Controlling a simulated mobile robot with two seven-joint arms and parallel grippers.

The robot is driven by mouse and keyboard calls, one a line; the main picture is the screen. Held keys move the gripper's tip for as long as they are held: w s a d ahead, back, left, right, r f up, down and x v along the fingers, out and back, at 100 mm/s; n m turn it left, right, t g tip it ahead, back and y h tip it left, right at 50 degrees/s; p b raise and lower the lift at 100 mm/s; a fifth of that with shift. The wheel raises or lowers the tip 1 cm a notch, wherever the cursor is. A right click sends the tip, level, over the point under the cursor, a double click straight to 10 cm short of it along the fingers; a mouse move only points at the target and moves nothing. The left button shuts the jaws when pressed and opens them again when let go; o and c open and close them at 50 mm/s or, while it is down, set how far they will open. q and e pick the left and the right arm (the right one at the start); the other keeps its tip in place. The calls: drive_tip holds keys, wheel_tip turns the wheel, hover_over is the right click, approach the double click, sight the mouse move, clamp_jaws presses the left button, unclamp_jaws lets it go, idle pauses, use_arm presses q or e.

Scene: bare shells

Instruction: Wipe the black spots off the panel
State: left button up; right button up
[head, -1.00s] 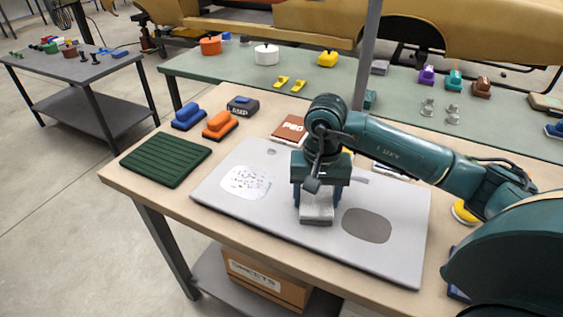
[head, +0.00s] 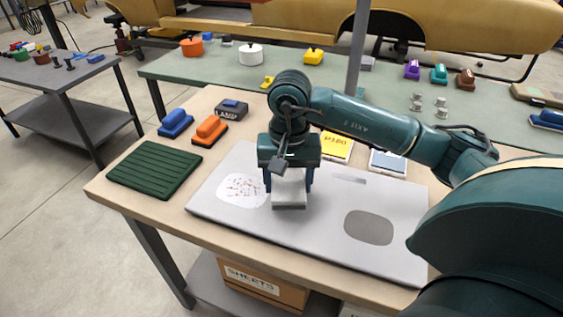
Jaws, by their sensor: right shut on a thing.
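The light grey panel (head: 315,237) lies flat on the wooden bench. A white patch (head: 240,188) on its left part carries many small reddish-brown specks. A plain dark grey rounded patch (head: 368,227) is on its right part. I make out no clearly black spots. My right gripper (head: 289,188) points down over the panel between the two patches, close to the white one. It is shut on a pale grey block (head: 289,200), whose underside is at or just above the panel; I cannot tell which. My left gripper is out of view.
A dark green ribbed mat (head: 155,168) lies left of the panel. Blue (head: 175,123) and orange (head: 209,131) handled tools and a dark labelled block (head: 231,109) stand behind. A yellow packet (head: 337,147) and a blue-white one (head: 388,162) lie behind the panel.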

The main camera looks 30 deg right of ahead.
drive_tip(key=shift+r+p, duration=1.1)
drive_tip(key=shift+r, duration=1.2)
drive_tip(key=shift+a, duration=0.1)
